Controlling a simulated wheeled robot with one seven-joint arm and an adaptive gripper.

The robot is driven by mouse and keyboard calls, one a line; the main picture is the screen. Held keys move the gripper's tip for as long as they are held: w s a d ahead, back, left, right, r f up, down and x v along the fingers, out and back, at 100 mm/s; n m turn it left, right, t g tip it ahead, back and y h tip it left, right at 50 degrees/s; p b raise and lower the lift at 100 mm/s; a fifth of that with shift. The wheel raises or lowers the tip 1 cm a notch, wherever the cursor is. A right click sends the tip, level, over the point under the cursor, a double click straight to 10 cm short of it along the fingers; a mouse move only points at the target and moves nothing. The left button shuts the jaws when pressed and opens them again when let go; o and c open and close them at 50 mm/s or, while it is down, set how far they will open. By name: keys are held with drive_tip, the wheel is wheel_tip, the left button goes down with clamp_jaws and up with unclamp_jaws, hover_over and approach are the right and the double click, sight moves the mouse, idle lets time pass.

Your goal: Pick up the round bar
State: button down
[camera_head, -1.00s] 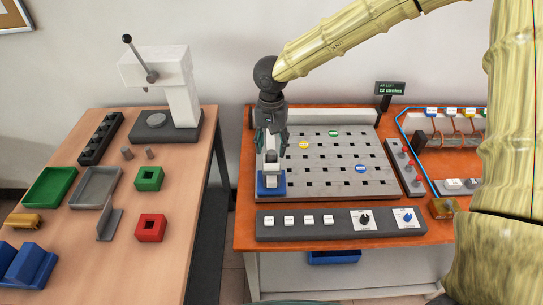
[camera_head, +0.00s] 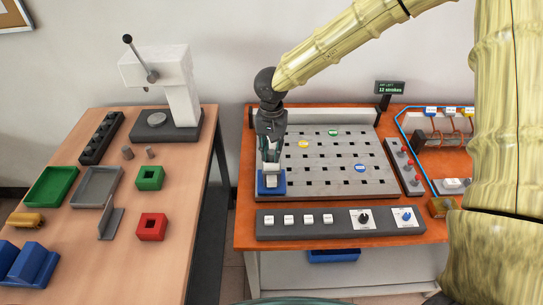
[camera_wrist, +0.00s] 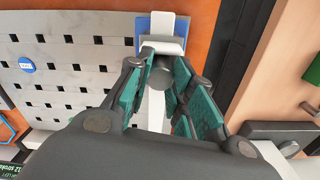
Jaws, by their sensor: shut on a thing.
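The round bar (camera_wrist: 161,73) shows in the wrist view as a dark grey round end between my finger pads. My gripper (camera_head: 271,163) points down and is shut on it, with green pads on either side. The blue block (camera_head: 271,190) with a white piece on it sits right below my fingers, at the front left corner of the slotted plate (camera_head: 330,175). The blue block also shows at the top of the wrist view (camera_wrist: 143,28). Most of the bar is hidden by my fingers in the head view; I cannot tell if it still touches the block.
A grey panel with buttons and knobs (camera_head: 340,222) lies in front of the plate. The left table holds a press (camera_head: 170,90), green (camera_head: 50,186) and grey trays (camera_head: 96,187), and red (camera_head: 152,227) and green square blocks (camera_head: 150,178). A gap separates the tables.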

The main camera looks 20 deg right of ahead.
sight(271, 152)
drive_tip(key=shift+r, duration=0.15)
drive_tip(key=shift+r+b, duration=0.4)
drive_tip(key=shift+r, duration=0.15)
wheel_tip(271, 152, up, 2)
drive_tip(key=shift+r+b, duration=0.1)
drive_tip(key=shift+b, duration=0.35)
drive_tip(key=s+r+b, duration=0.1)
drive_tip(key=s+b, duration=0.2)
drive_tip(key=s, duration=1.3)
drive_tip(key=shift+a+r, duration=0.15)
drive_tip(key=shift+r, duration=0.05)
